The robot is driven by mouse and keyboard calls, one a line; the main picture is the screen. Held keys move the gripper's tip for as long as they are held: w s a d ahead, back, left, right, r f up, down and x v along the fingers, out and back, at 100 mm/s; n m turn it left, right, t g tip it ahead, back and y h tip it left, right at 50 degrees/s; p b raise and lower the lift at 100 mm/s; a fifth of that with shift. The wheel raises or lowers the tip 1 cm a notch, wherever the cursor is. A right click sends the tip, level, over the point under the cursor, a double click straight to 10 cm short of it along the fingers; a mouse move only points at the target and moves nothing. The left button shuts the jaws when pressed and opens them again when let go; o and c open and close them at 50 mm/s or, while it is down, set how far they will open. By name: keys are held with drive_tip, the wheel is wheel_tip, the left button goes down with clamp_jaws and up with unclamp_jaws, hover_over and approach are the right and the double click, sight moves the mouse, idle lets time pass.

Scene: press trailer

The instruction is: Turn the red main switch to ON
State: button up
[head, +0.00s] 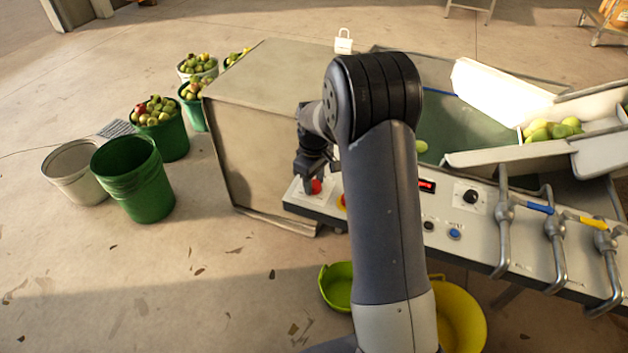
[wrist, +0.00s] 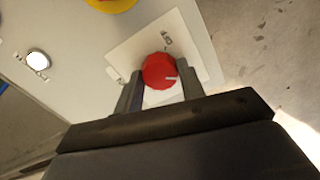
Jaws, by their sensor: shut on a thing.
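The red main switch (wrist: 160,72) is a round red knob with a short white mark, on a pale square plate (wrist: 196,50) of the control panel. The white mark points to the right in that view. In the head view the switch (head: 316,186) shows at the panel's left end, partly hidden by my gripper (head: 311,182).
A yellow part (wrist: 112,3) is close to the switch. Fruit buckets and empty buckets stand left; bowls lie below.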

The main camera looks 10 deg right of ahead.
sight(314, 184)
drive_tip(key=shift+m, duration=0.6)
drive_tip(key=o, duration=1)
drive_tip(key=shift+r, duration=0.1)
wheel_tip(314, 184, up, 11)
drive_tip(key=shift+f, duration=0.15)
